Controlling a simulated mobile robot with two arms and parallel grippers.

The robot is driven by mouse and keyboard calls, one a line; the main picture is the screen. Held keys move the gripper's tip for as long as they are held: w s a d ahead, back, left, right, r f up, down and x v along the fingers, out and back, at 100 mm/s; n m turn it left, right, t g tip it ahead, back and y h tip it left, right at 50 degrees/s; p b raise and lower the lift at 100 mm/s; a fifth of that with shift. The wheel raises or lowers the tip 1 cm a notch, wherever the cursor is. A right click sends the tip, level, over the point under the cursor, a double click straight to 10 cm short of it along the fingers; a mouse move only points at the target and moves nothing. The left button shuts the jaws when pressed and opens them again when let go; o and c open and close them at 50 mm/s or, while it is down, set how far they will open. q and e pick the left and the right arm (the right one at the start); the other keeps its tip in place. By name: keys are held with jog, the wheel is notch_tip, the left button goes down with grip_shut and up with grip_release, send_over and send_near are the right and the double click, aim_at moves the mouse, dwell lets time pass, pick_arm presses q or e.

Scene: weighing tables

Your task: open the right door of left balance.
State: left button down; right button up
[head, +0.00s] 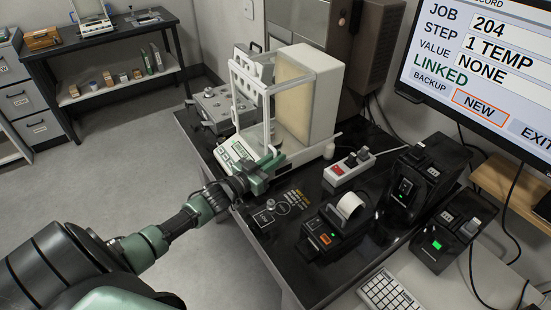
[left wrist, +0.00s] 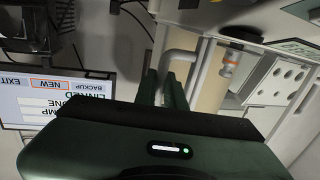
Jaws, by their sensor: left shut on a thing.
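The left balance (head: 315,92) is a white weighing balance with a framed clear draft shield (head: 268,108) and a low front panel (head: 236,152). It stands on the black table. My left gripper (head: 264,170) is at the near lower side of the draft shield, by the right door. In the left wrist view, the two green fingers (left wrist: 165,88) are shut on a grey bent door handle (left wrist: 182,57). The handle is hidden behind the gripper in the head view. I cannot tell whether the door stands a little open. My right gripper is out of view.
The black table (head: 262,225) also carries a printer (head: 334,228) with a paper roll, a red and white power strip (head: 348,168) and black devices (head: 412,180) to the right. A monitor (head: 485,60) hangs at the upper right. Floor at left is clear.

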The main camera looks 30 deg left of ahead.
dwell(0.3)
pick_arm(q)
jog(key=w, duration=0.1)
jog(key=w+d+b, duration=0.1)
jog(key=w, duration=0.1)
jog(key=shift+w+d, duration=0.2)
jog(key=c, duration=1.8)
grip_release()
jog(key=s, duration=0.2)
jog(key=s+a+b, duration=0.1)
jog(key=s, duration=0.4)
jog(key=shift+s+a, duration=0.25)
jog(key=shift+s, duration=0.05)
